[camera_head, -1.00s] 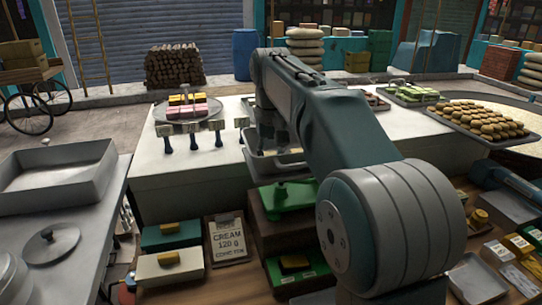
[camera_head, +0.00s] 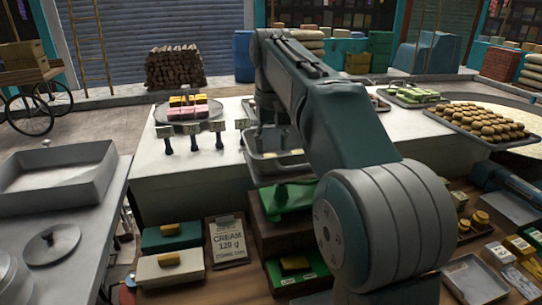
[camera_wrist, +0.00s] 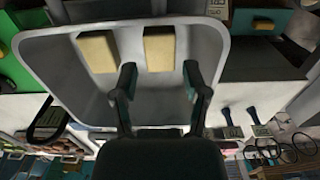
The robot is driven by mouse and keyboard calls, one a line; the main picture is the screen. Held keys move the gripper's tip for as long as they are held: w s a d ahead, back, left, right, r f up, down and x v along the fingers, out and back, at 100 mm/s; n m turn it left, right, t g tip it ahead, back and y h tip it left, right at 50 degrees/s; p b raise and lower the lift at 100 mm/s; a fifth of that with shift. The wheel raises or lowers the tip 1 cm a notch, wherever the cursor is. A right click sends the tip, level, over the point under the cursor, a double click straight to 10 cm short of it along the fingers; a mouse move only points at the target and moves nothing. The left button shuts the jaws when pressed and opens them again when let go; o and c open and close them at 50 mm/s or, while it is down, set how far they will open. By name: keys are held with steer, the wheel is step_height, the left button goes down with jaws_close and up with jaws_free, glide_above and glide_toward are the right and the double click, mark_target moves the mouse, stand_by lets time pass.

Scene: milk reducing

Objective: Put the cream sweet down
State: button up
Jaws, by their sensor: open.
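Two pale cream sweets lie flat in a grey metal tray. In the wrist view, the left cream sweet (camera_wrist: 97,52) and the right cream sweet (camera_wrist: 160,48) sit side by side near the top of the tray (camera_wrist: 60,80). My gripper (camera_wrist: 159,72) is open and empty, its two fingers apart over the tray, with the right sweet just beyond the fingertips. In the head view, the tray (camera_head: 280,167) stands by the green scale (camera_head: 289,198), with my gripper (camera_head: 271,130) above it. My arm hides part of the tray and sweets there.
A tray of brown rounds (camera_head: 490,120) is right. White counter (camera_head: 205,175) between is clear.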

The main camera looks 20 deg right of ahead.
step_height(320, 180, up, 3)
steer(key=shift+r, duration=0.45)
steer(key=shift+s, duration=0.15)
steer(key=shift+t, duration=0.8)
steer(key=s, duration=0.6)
steer(key=shift+s+f, duration=0.35)
steer(key=shift+f, duration=0.05)
steer(key=s+f+t, duration=0.4)
steer(key=s+f, duration=1.2)
steer(key=s, duration=0.3)
steer(key=shift+f, duration=0.25)
steer(key=shift+s+d, duration=0.1)
steer(key=shift+s, duration=0.1)
